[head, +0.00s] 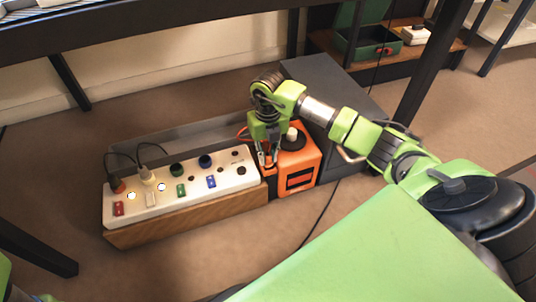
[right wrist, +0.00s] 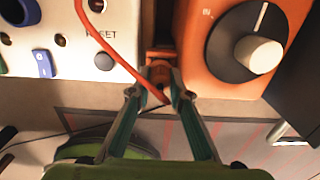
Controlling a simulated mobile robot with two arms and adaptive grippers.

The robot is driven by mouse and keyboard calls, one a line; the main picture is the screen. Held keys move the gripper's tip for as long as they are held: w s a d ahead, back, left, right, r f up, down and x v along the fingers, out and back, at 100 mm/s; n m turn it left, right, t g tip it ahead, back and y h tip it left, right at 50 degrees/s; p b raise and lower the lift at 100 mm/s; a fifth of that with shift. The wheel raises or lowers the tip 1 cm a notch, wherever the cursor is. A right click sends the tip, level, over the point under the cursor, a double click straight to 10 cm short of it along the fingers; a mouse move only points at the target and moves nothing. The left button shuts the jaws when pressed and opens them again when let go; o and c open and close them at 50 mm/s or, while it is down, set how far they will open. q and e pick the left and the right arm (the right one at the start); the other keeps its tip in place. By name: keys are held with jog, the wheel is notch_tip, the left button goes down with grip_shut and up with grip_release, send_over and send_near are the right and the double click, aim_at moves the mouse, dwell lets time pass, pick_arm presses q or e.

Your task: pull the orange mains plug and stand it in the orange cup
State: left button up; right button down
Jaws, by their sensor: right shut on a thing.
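My right gripper (head: 267,164) points down at the right end of the white socket panel (head: 230,180). In the right wrist view its fingers (right wrist: 162,72) are shut on a small orange piece, which looks like the orange mains plug (right wrist: 170,60). An orange-red cable (right wrist: 112,45) runs to the fingers and crosses them. The plug sits in the narrow space between the panel and an orange box (head: 300,165). Orange shows below the fingertips, but I cannot tell the orange cup apart from plug or box there. My left gripper is out of view.
The orange box carries a black dial with a pale knob (right wrist: 258,52). A grey cabinet (head: 335,90) stands behind it. Dark table legs stand around.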

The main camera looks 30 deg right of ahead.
jog(key=shift+d+f, duration=0.1)
jog(key=shift+f, duration=0.1)
jog(key=c, duration=1.8)
grip_release()
jog(key=shift+r, duration=0.1)
notch_tip(320, 180, up, 12)
jog(key=shift+f, duration=0.1)
jog(key=shift+s, duration=0.15)
